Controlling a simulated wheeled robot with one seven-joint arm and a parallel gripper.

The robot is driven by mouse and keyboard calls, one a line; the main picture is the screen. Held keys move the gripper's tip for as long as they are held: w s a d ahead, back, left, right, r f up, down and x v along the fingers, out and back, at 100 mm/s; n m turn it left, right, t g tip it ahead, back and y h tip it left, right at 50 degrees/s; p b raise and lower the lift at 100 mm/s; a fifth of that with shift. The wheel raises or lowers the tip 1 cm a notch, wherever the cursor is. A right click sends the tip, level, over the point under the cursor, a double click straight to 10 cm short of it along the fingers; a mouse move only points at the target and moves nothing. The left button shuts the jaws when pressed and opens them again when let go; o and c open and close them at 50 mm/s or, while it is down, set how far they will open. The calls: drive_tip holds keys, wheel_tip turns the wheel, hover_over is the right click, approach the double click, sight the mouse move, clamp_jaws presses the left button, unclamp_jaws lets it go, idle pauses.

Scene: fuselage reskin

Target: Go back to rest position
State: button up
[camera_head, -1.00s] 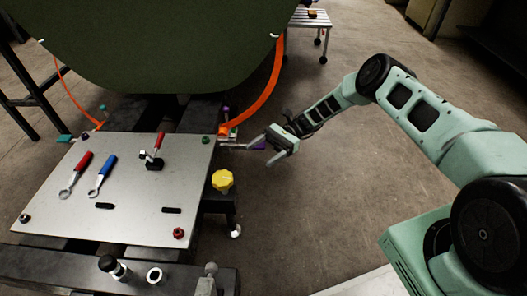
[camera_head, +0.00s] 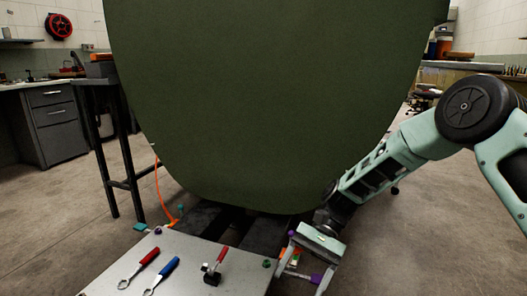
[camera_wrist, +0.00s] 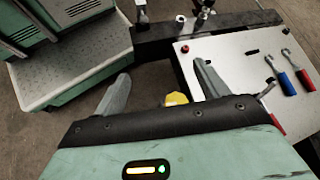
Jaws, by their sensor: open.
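My gripper (camera_head: 303,267) is at the lower right of the head view, near the right edge of the metal plate. Its fingers are apart with nothing between them. In the wrist view my gripper (camera_wrist: 165,85) also shows two spread, empty fingers. A yellow knob (camera_wrist: 176,99) shows in the gap between them, beyond the fingers. The plate (camera_head: 190,265) carries a red-handled wrench (camera_head: 139,268), a blue-handled wrench (camera_head: 161,277) and a red-handled clamp (camera_head: 216,266).
A large dark green fuselage panel (camera_head: 270,100) fills the middle of the head view, close to my arm. A black stand (camera_head: 118,140) and a grey cabinet (camera_head: 55,120) are at left. Bare floor (camera_head: 400,240) lies at right.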

drive_tip(key=s+d+r+n+t+h+p, duration=0.2)
drive_tip(key=s+d+r+n+t+h, duration=0.15)
drive_tip(key=s+r+n, duration=0.55)
drive_tip(key=s+d+r+n+t+h+p, duration=0.1)
drive_tip(key=s+d+r+n+t+h, duration=0.35)
drive_tip(key=s, duration=0.85)
wheel_tip(320, 180, up, 39)
drive_tip(key=a+m+y+p, duration=0.1)
drive_tip(key=a+p, duration=0.1)
drive_tip(key=p, duration=3.6)
drive_tip(key=shift+m+t+y, duration=0.3)
drive_tip(key=shift+m+t, duration=0.05)
drive_tip(key=shift+t, duration=0.05)
drive_tip(key=shift+r, duration=0.1)
